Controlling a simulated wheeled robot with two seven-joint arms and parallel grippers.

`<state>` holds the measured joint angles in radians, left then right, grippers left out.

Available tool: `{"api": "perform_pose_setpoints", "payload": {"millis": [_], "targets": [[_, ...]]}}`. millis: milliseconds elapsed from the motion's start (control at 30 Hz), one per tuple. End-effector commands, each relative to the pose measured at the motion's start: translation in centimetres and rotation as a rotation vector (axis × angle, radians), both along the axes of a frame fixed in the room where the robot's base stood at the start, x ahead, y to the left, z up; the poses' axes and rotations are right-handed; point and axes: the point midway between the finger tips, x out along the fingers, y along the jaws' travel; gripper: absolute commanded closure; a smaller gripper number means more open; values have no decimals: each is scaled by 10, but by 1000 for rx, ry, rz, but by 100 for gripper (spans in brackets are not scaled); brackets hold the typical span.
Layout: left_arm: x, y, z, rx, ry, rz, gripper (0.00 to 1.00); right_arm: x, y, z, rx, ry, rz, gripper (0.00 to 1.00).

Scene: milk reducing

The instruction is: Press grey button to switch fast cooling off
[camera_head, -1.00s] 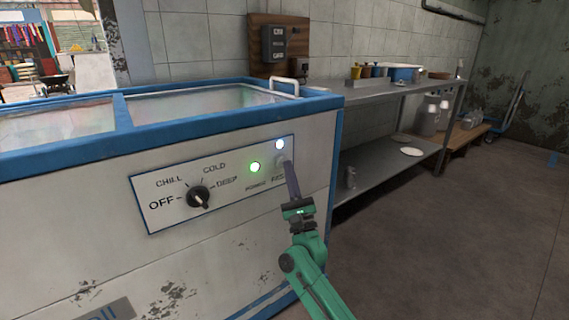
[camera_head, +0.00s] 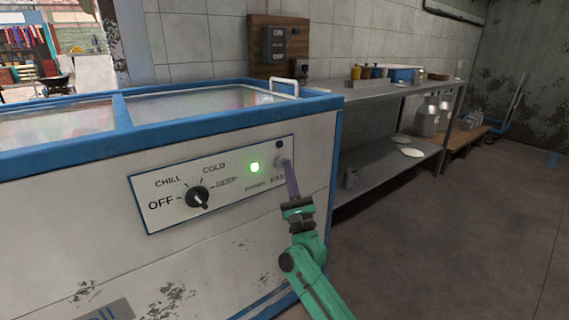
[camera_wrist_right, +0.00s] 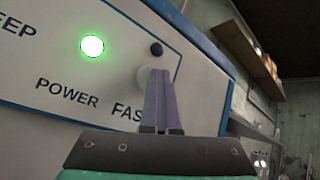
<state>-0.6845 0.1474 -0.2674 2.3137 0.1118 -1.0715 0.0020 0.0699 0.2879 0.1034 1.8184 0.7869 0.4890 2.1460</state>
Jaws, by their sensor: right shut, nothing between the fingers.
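The grey button (camera_wrist_right: 144,78) sits on the freezer's control panel (camera_head: 228,176), above the "FAST" label and partly hidden by my fingers. My right gripper (camera_head: 287,165) is shut and empty, with its fingertips at the button; in the right wrist view the fingertips (camera_wrist_right: 158,72) overlap the button's right side. Whether they touch it I cannot tell. The small lamp (camera_head: 280,144) above the button is dark, and it also looks dark in the right wrist view (camera_wrist_right: 156,48). The power lamp (camera_head: 255,167) glows green. My left gripper is out of view.
The black dial (camera_head: 197,197) is left of the lamps on the panel. The blue-rimmed chest freezer (camera_head: 230,122) fills the left side. A metal shelf table (camera_head: 385,90) stands to its right. The floor (camera_head: 450,240) at right is clear.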

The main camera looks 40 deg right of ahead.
Motion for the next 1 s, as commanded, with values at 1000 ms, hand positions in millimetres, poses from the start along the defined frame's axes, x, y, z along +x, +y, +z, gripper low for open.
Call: {"api": "perform_pose_setpoints", "payload": {"millis": [1000], "targets": [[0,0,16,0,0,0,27,-60,1,-2,1,2,0,100]]}}
